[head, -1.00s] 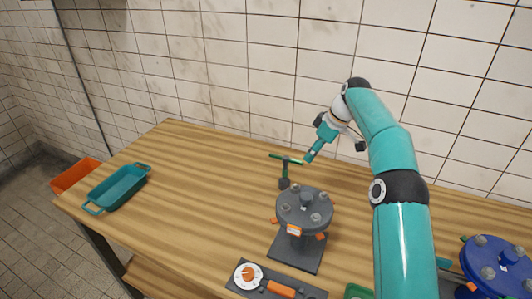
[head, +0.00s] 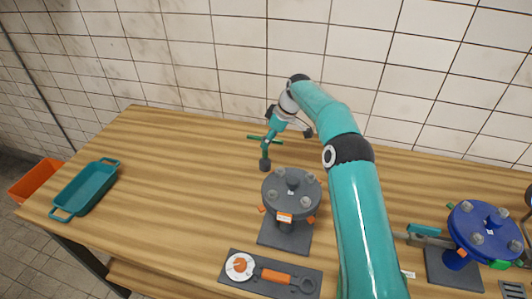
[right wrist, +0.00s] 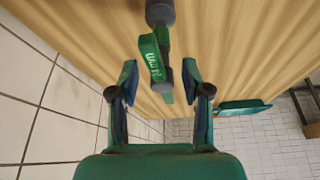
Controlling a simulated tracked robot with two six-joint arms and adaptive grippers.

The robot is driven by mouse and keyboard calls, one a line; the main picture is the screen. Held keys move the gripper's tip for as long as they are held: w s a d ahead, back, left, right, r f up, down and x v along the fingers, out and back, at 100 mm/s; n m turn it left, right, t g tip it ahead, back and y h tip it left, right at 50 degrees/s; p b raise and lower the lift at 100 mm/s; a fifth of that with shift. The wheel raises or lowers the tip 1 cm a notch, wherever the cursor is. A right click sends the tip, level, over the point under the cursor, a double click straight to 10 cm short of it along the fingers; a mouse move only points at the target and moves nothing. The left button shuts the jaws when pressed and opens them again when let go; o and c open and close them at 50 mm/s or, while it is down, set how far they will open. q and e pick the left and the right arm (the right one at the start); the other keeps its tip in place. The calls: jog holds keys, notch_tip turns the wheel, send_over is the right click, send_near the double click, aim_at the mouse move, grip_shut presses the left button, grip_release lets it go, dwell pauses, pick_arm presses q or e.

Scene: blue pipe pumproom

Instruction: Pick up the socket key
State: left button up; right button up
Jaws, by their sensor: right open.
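The socket key (head: 265,153) has a green T-handle and a dark socket end. It appears upright on the wooden bench, behind and left of the grey flanged fitting. My right gripper (head: 270,133) is at its handle in the head view and partly covers it. In the right wrist view, the open gripper (right wrist: 158,82) has the green handle of the key (right wrist: 153,58) between and just ahead of its fingers, with a gap on either side. The dark socket end shows at the top edge. My left gripper is not in view.
The grey flanged fitting (head: 291,190) stands close to the key. A dark plate (head: 232,279) with an orange-handled tool lies in front. A teal tray (head: 85,190) is at the left, a blue flanged fitting (head: 482,222) at the right. A tiled wall (head: 230,60) runs behind the bench.

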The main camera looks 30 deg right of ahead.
aim_at(265, 154)
jog(key=p+x, duration=0.2)
jog(key=x, duration=0.3)
jog(key=shift+w+a, duration=0.15)
jog(key=shift+w+f+p, duration=0.1)
jog(key=shift+f+p, duration=0.2)
jog(key=shift+f, duration=0.1)
jog(key=shift+a, duration=0.1)
jog(key=shift+c, duration=0.4)
grip_shut()
jog(key=shift+r, duration=0.1)
